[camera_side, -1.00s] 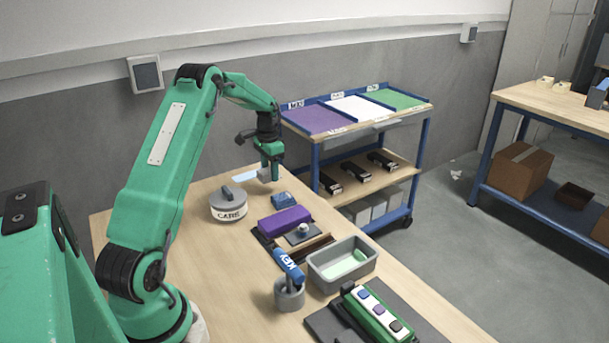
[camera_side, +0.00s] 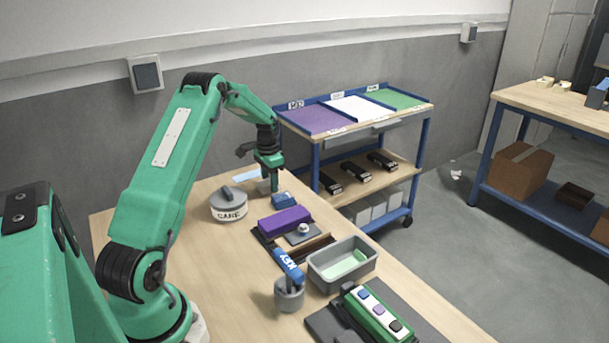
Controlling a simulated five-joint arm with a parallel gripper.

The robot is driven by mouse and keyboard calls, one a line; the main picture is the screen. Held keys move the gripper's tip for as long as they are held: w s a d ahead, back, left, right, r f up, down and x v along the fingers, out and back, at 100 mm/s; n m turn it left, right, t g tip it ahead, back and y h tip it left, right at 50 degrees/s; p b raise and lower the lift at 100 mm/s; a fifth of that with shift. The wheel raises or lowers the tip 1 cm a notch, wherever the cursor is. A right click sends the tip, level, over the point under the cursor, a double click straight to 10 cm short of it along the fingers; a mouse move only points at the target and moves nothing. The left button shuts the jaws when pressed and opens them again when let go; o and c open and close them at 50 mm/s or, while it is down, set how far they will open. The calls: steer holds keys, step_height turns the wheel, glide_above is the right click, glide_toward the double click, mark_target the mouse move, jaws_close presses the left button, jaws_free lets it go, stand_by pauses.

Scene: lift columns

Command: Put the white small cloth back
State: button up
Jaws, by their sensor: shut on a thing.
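My gripper (camera_side: 274,187) points down over the far part of the wooden table. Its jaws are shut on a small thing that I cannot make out. The fingertips are right behind a small blue object (camera_side: 284,200); I cannot tell if they touch it. I cannot pick out a white small cloth for certain. A flat, pale blue piece (camera_side: 246,177) lies on the table just left of my gripper. A pale green piece (camera_side: 345,265) lies in the grey bin (camera_side: 330,281).
A grey round pot marked CARE (camera_side: 229,209) stands left of my gripper. A purple block (camera_side: 285,221), a grey cup with a blue-handled tool (camera_side: 289,296) and a green case (camera_side: 377,311) stand nearer. A blue cart (camera_side: 315,165) with purple, white and green top panels stands behind.

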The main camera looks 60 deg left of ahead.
steer(key=shift+f, duration=0.15)
steer(key=o, duration=1)
steer(key=shift+c, duration=0.2)
step_height(320, 180, up, 12)
steer(key=shift+r, duration=0.2)
